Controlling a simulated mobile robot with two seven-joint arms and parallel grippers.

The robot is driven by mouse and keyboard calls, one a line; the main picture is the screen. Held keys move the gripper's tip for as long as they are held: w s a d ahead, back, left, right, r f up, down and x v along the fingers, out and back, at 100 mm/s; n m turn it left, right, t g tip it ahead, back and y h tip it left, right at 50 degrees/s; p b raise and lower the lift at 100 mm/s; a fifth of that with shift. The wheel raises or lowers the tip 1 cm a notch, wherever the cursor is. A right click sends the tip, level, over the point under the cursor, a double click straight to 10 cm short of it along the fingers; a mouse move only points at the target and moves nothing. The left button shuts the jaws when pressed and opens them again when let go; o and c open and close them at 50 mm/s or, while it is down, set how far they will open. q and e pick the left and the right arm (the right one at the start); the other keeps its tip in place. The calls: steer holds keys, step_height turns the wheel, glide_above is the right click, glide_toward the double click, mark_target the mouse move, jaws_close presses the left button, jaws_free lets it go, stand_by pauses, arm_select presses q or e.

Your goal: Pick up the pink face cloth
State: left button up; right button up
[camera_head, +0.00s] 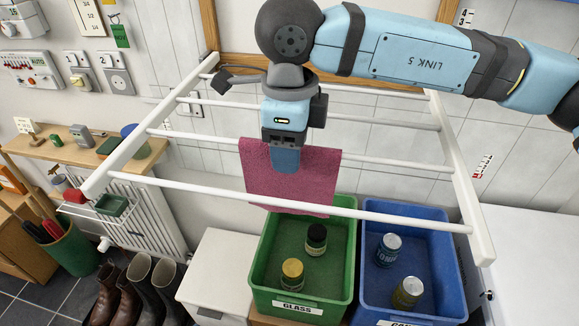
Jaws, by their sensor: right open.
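The pink face cloth (312,187) hangs draped over a rail of the white drying rack (390,217) in the middle of the view. My right gripper (285,165) points down at the cloth's upper part and covers some of it. The gap between its fingers is hard to see, and I see no clear hold on the cloth. Whether the fingers touch the cloth I cannot tell. My left gripper is not in view.
Below the rack stand a green bin (329,272) and a blue bin (437,265), each holding cans or jars. Boots (140,288) stand at the lower left. A wooden shelf (88,158) with small items is at the left. The rack's white rails surround my gripper.

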steer(key=shift+f, duration=0.25)
jaws_close()
steer(key=shift+r, duration=0.15)
